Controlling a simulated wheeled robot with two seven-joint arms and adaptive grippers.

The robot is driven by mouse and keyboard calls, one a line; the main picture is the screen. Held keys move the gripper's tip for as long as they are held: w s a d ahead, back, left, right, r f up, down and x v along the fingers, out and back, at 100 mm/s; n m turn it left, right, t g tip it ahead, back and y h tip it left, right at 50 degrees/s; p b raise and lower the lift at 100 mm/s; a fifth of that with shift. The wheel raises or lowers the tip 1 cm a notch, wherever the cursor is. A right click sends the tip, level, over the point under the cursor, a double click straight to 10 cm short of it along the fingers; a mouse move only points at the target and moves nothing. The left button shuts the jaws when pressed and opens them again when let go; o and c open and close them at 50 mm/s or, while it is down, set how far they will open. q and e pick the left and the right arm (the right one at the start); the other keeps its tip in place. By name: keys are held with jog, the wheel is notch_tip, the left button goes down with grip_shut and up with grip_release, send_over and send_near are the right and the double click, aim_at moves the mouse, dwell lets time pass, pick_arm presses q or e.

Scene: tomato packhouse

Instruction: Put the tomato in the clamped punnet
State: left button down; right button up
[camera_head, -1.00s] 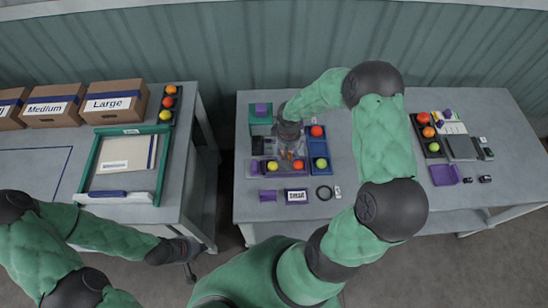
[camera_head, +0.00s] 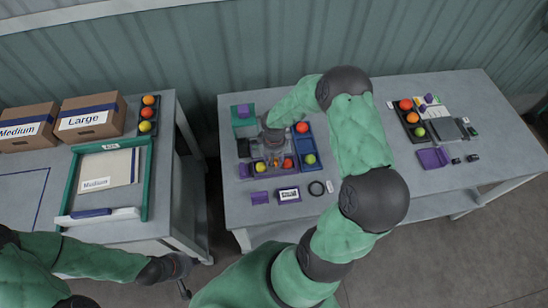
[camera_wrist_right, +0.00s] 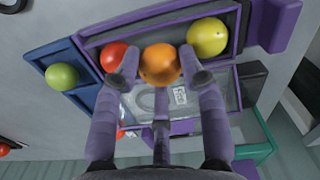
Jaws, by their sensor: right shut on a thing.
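My right gripper (camera_wrist_right: 160,72) is shut on an orange tomato (camera_wrist_right: 160,64). In the wrist view it lies between a red tomato (camera_wrist_right: 113,56) and a yellow tomato (camera_wrist_right: 207,37) at a purple-rimmed tray (camera_wrist_right: 150,20). I cannot tell whether the orange tomato is lifted clear of the tray. A clear punnet with a white label (camera_wrist_right: 180,96) lies beside the tray, partly hidden by my fingers. In the head view my right gripper (camera_head: 273,152) is over the right-hand table. My left gripper (camera_head: 180,266) is low at the left, beside the left table; its fingers are unclear.
A blue tray (camera_head: 312,142) with a red and a green tomato stands right of the punnet. A green-and-purple box (camera_head: 243,122) is behind left. A gap separates the tables.

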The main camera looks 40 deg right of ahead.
jog(key=shift+f+b, duration=0.3)
jog(key=shift+f, duration=0.25)
dwell(0.6)
jog(key=o, duration=0.9)
jog(key=shift+c, duration=0.2)
jog(key=c, duration=0.3)
jog(key=shift+r, duration=0.15)
jog(key=shift+r+p, duration=1.7)
jog(key=shift+r, duration=1.2)
